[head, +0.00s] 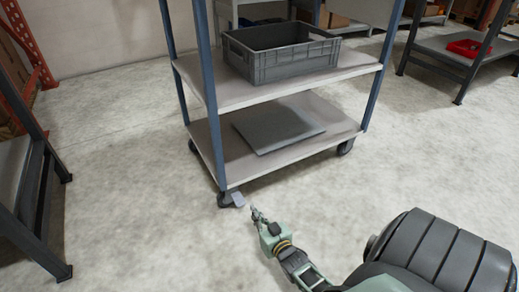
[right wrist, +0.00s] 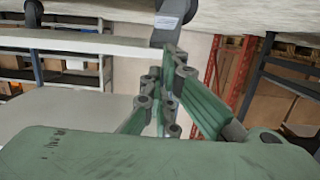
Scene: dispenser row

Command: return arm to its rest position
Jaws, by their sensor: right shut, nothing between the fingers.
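My right gripper (head: 256,212) is shut and empty, low over the floor in front of the shelf trolley. In the head view its tip is close to the grey pedal (head: 238,199) at the trolley's front caster. I cannot tell whether they touch. In the right wrist view the green finger links (right wrist: 168,90) are drawn together, and a grey piece stands at their upper end. My right arm reaches in from the lower right. My left gripper is not in view.
The trolley (head: 222,95) has blue posts and two shelves. A grey crate (head: 280,67) sits on its upper shelf and a flat grey panel (head: 278,128) lies on its lower one. A dark-framed bench (head: 40,190) stands at left. Floor between is clear.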

